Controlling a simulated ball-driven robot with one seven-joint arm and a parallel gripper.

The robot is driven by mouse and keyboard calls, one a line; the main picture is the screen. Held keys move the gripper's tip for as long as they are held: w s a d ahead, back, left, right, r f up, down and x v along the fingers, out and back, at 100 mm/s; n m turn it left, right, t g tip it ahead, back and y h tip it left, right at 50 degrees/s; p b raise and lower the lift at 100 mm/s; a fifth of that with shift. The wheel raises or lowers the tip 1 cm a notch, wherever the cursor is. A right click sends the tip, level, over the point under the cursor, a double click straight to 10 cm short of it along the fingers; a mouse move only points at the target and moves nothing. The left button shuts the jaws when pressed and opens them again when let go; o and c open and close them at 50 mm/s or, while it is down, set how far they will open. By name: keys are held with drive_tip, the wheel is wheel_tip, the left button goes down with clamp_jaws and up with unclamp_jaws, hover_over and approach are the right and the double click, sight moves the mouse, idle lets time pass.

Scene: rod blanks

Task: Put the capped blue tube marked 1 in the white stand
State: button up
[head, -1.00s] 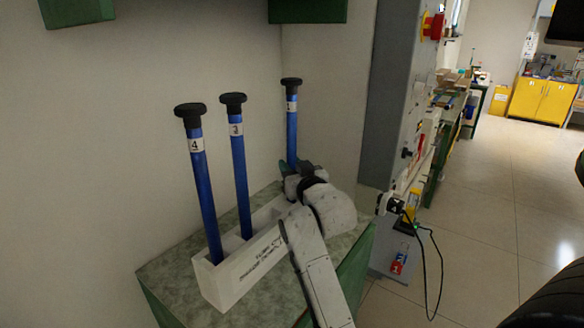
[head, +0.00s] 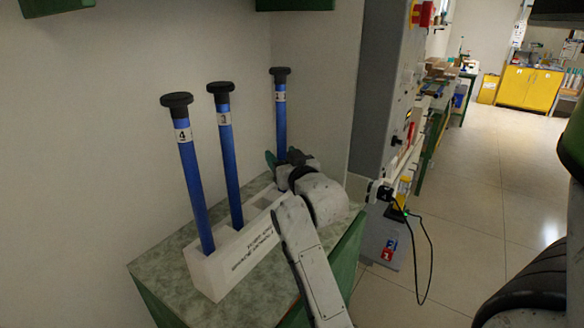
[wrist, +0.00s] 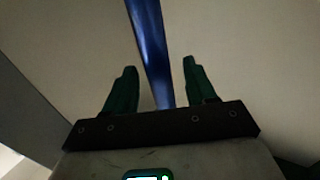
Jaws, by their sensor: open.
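A blue tube with a black cap (head: 281,112) stands upright at the far end of the table; its small label looks like a 1 but is hard to read. My gripper (head: 285,158) is open around this tube, one green finger on each side. In the wrist view the blue tube (wrist: 150,45) passes between my spread fingers (wrist: 160,85), with gaps on both sides. The white stand (head: 215,278) is a long box with printed text. My gripper and wrist hide the tube's lower end, so I cannot tell whether it sits in the stand.
Capped blue tubes marked 4 (head: 194,180) and 3 (head: 229,160) stand in the stand's near part. The green-speckled table top (head: 160,262) is bare around it. Walls close in behind and a grey cabinet (head: 378,90) stands at right. Open floor (head: 470,190) lies further right.

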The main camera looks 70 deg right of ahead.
drive_tip(key=v, duration=1.1)
drive_tip(key=shift+s+b, duration=0.15)
drive_tip(key=shift+b, duration=0.25)
drive_tip(key=shift+a, duration=0.1)
